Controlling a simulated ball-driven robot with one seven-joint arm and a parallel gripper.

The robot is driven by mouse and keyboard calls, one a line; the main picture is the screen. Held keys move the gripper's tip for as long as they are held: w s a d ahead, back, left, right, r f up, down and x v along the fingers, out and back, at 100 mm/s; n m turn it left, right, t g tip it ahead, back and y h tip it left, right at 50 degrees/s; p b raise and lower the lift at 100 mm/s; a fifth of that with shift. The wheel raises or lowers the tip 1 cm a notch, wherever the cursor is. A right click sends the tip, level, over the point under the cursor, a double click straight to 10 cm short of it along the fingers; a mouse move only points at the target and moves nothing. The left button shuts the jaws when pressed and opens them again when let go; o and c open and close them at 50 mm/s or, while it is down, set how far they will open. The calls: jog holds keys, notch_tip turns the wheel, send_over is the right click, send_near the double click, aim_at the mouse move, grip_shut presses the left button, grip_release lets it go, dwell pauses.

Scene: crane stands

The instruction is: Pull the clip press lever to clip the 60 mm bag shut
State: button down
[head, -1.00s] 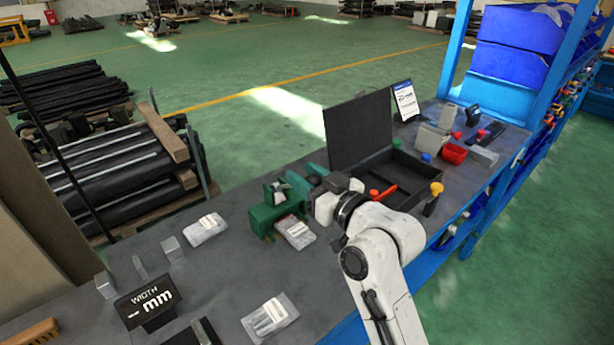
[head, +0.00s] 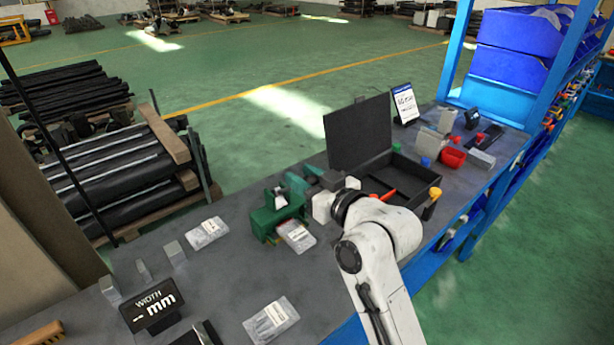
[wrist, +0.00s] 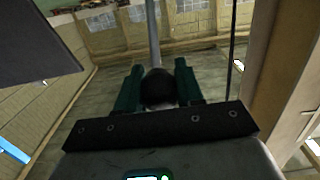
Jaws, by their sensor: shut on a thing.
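The green clip press (head: 268,222) stands on the grey bench in the head view. A clear bag with a white label (head: 299,238) lies at its front right side, partly against the press. My gripper (head: 294,180) is just behind and right of the press. In the wrist view its two green fingers (wrist: 158,90) are shut on the round black knob of the press lever (wrist: 154,38), whose grey rod runs up the picture from the knob. In the head view the lever is mostly hidden by the gripper. Which bag is 60 mm wide cannot be read.
A bag (head: 206,233) lies left of the press and another bag (head: 270,322) at the front edge. A width display (head: 151,305) and small metal blocks (head: 175,254) stand at the left. An open black case (head: 358,132) stands behind and right of my gripper.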

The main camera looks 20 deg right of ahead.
jog(key=shift+w+a+r+g+p, duration=0.25)
jog(key=shift+w+r+g+p, duration=0.25)
jog(key=shift+r+p, duration=0.4)
jog(key=w+a+r, duration=0.2)
jog(key=w, duration=0.6)
jog(key=shift+w+a+r+b, duration=0.3)
jog(key=shift+w+a+b, duration=0.1)
jog(key=shift+f, duration=0.15)
jog(key=c, duration=0.9)
grip_release()
jog(key=shift+w, duration=0.1)
jog(key=shift+o, duration=0.5)
jog(key=shift+r, duration=0.2)
jog(key=b+v, duration=0.2)
jog(key=v, duration=0.8)
jog(key=shift+s, duration=0.45)
